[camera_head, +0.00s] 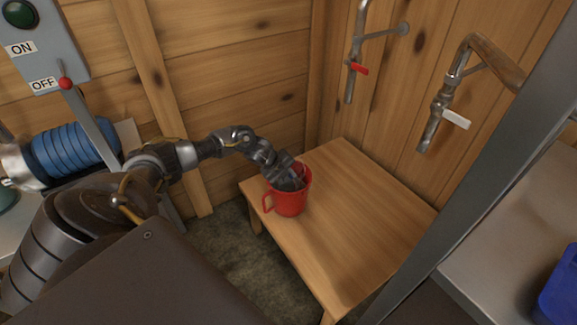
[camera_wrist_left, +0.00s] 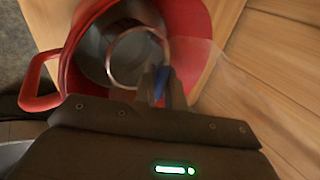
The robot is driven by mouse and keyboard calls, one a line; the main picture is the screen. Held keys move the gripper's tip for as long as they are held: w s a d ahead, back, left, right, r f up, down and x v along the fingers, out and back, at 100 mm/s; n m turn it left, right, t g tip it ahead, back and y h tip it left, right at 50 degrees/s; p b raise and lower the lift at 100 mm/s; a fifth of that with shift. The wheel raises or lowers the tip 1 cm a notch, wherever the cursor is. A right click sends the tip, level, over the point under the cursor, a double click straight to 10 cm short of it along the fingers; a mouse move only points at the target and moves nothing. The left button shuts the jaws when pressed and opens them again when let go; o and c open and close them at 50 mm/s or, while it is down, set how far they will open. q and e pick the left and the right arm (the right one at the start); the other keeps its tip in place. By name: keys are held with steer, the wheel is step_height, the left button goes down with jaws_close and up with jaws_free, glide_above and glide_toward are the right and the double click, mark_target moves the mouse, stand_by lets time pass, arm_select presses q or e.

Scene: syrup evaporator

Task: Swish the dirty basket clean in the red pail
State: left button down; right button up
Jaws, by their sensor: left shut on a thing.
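The red pail (camera_head: 292,205) stands upright on the small wooden table, its looped handle on the left. It also fills the upper left of the left wrist view (camera_wrist_left: 188,22). My left gripper (camera_head: 287,184) reaches down into the mouth of the pail. In the left wrist view its fingers (camera_wrist_left: 163,80) are shut on a thin blue part, seemingly the handle of the basket. A round rim, apparently the basket (camera_wrist_left: 112,57), shows inside the pail below the fingers. The picture is blurred there, so dirt on the basket cannot be made out. My right gripper is not in view.
The wooden table (camera_head: 345,240) is clear around the pail. Two wall taps hang beyond it, one with a red lever (camera_head: 359,69), one with a white lever (camera_head: 455,119). A grey post (camera_head: 470,150) stands at right, before a counter with a blue object (camera_head: 560,290).

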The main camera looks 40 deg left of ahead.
arm_select(q)
steer(key=shift+r+p, duration=1.7)
steer(key=shift+r, duration=0.15)
steer(key=shift+f, duration=0.15)
steer(key=shift+f+b, duration=1.3)
steer(key=shift+f, duration=0.4)
steer(key=shift+r, duration=0.15)
